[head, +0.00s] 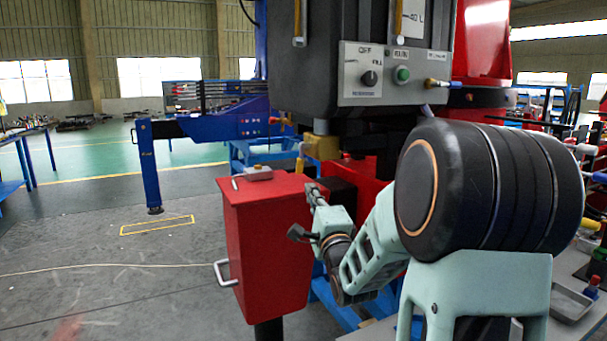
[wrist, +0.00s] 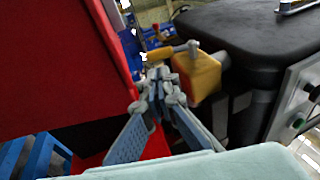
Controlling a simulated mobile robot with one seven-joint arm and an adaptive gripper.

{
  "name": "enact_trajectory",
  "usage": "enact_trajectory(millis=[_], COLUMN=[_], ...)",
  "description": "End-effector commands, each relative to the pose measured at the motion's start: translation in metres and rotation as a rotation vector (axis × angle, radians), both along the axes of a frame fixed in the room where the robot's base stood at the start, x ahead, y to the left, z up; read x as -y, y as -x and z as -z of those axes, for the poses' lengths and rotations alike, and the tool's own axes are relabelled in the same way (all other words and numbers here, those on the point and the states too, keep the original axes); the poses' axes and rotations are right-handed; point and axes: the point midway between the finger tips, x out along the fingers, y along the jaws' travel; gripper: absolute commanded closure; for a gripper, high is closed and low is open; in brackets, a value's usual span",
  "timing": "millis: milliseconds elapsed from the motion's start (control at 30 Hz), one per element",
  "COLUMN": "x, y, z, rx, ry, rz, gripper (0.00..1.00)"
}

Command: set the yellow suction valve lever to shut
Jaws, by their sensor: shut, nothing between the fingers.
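The yellow valve body (head: 323,146) sits under the dark tank in the head view. Its lever shows as a small yellow handle (head: 299,164) beside it, on the left. In the wrist view the valve block (wrist: 201,78) is right of centre. The lever's yellow grip (wrist: 160,53) points left from a grey pivot on top of the block. My gripper (head: 311,190) is shut and empty, below the lever in the head view. In the wrist view my fingertips (wrist: 158,72) appear just below the lever grip and left of the block. I cannot tell whether they touch the lever.
A red cabinet (head: 265,250) with a small object on top stands left of my gripper; its red side (wrist: 60,60) fills the wrist view's left. The dark tank (head: 315,85) with a control panel (head: 375,75) hangs above. Open floor lies at the left.

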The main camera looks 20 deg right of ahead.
Motion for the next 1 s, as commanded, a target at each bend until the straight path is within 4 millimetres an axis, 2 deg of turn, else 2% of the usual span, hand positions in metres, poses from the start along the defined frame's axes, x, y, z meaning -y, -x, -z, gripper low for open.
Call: enact_trajectory(millis=[200,433,633,1000], x=[0.006,0.011,0.013,0.013], y=[-0.040,-0.070,-0.080,-0.081], z=[-0.011,-0.019,-0.021,-0.022], rx=[0.000,0.000,-0.001,0.000], ry=[-0.001,0.000,0.001,0.001], rz=[-0.001,-0.001,0.000,0.000], gripper=[1.00,1.00,1.00,1.00])
